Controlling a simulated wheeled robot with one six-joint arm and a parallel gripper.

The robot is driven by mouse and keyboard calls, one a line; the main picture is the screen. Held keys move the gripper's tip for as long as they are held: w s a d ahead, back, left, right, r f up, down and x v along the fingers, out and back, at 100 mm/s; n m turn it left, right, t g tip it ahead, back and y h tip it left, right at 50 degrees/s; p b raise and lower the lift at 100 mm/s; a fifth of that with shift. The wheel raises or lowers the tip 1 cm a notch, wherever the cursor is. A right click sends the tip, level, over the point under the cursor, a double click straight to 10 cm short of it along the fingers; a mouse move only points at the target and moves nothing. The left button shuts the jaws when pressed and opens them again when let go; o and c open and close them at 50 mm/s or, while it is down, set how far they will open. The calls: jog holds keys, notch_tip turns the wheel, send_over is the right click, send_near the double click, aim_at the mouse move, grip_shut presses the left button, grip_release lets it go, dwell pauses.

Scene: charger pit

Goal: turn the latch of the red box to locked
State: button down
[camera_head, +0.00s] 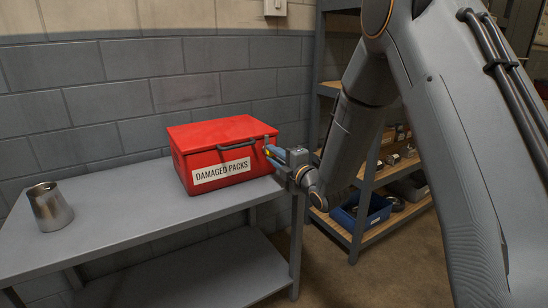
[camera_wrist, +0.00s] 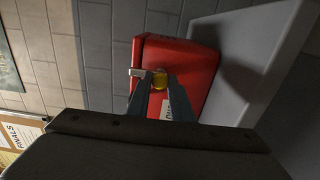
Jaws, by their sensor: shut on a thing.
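The red box (camera_head: 224,134) stands on the grey bench with its lid down. A white label on its front reads "DAMAGED PACKS". In the wrist view, the red box (camera_wrist: 198,62) lies ahead of my fingers. My gripper (camera_head: 276,153) is at the box's right end. A pale metal piece (camera_wrist: 137,72) shows beside the knob. The latch's exact angle is hard to tell.
A metal cup (camera_head: 49,207) stands at the left of the grey bench (camera_head: 130,211), which has a lower shelf. A shelf rack (camera_head: 366,193) with a blue bin (camera_head: 362,211) stands behind my arm. The bench between cup and box is clear.

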dwell(0.4)
jog(key=c, duration=1.6)
grip_release()
jog(key=shift+o, duration=0.2)
jog(key=v, duration=0.8)
jog(key=shift+p, duration=0.35)
jog(key=shift+w, duration=0.1)
